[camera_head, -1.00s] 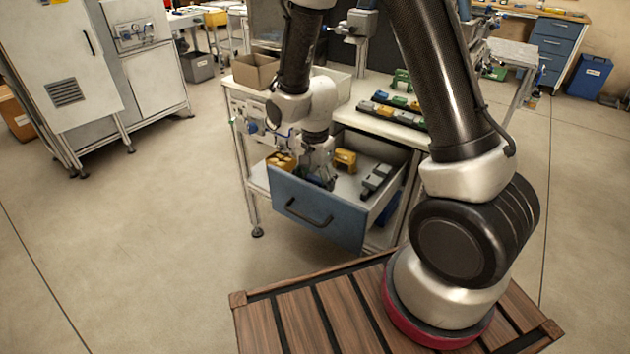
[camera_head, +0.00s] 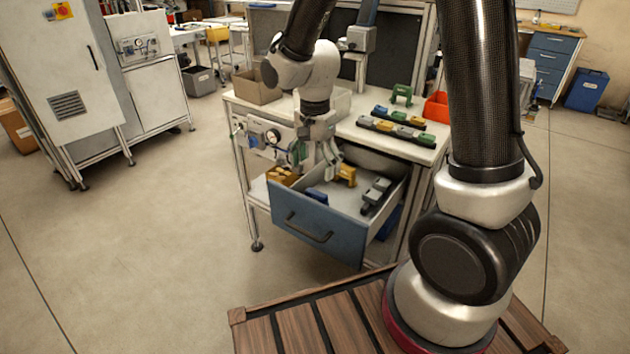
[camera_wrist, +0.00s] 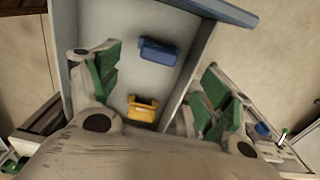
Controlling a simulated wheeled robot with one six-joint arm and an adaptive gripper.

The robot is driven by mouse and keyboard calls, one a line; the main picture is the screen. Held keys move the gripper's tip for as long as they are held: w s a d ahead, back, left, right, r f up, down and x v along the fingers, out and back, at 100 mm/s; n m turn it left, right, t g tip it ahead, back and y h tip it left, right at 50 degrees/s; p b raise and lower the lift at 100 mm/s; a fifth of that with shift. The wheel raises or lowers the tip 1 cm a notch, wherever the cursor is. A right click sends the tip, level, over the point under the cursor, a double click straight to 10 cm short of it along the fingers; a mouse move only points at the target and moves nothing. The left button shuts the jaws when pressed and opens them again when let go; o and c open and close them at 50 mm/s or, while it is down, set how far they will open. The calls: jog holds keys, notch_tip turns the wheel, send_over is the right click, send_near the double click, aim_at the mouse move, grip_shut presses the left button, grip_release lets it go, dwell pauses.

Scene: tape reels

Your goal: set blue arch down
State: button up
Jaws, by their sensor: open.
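The blue arch (camera_head: 316,196) lies in the open drawer (camera_head: 312,222), near its front. It also shows in the wrist view (camera_wrist: 158,52), resting on the drawer floor with nothing holding it. My gripper (camera_head: 316,160) is above the drawer, apart from the arch. In the wrist view my gripper (camera_wrist: 157,85) has its green-padded fingers spread wide with nothing between them. A yellow arch (camera_head: 346,174) lies farther back in the drawer and shows in the wrist view (camera_wrist: 142,109).
A grey-green piece (camera_head: 376,195) lies at the drawer's right side. The worktop above holds a rack of coloured pieces (camera_head: 397,130), a green arch (camera_head: 401,93), a red bin (camera_head: 437,107) and a cardboard box (camera_head: 257,86). Yellow pieces (camera_head: 282,175) are left of the drawer.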

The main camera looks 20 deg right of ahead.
jog(key=s+d+r+n+t, duration=0.1)
jog(key=s+d+r+n, duration=0.2)
jog(key=r, duration=0.4)
jog(key=s+d+r+n+t, duration=0.1)
jog(key=s+d+r+n, duration=0.1)
jog(key=s+d+r, duration=0.3)
jog(key=s+d+r+n+t, duration=0.2)
jog(key=s+d+r+n, duration=0.3)
jog(key=s, duration=0.6)
jog(key=shift+d+r+n, duration=0.4)
jog(key=shift+d+r, duration=0.55)
jog(key=shift+c, duration=0.3)
